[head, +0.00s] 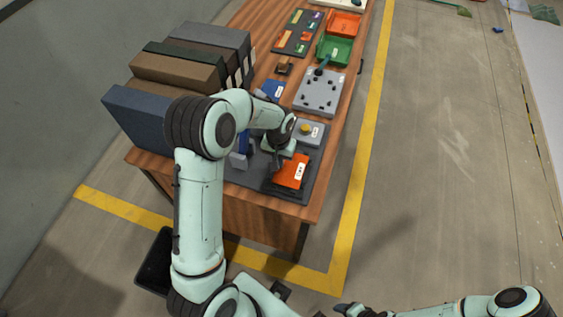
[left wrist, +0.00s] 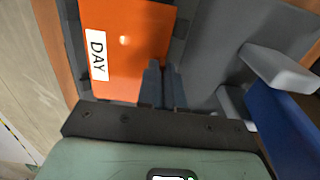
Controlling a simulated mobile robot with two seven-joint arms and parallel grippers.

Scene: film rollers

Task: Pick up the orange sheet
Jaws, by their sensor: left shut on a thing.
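The orange sheet (head: 291,172) shows near the front end of the table, over a dark grey mat (head: 248,180). In the left wrist view the orange sheet (left wrist: 130,40) carries a white label reading DAY. My left gripper (head: 277,163) is at the sheet's left edge in the head view. In the left wrist view its fingers (left wrist: 162,80) are close together on the sheet's edge. I cannot tell whether the sheet is clear of the mat. My right gripper (head: 352,310) is at the bottom of the head view, away from the table, and its jaws are unclear.
Large binders or boxes (head: 195,62) stand along the table's left side. Beyond the sheet are a grey box with a yellow button (head: 305,130), a grey peg board (head: 320,92), a green tray (head: 335,50) and an orange tray (head: 344,24). A blue piece (left wrist: 280,125) is close to my left gripper.

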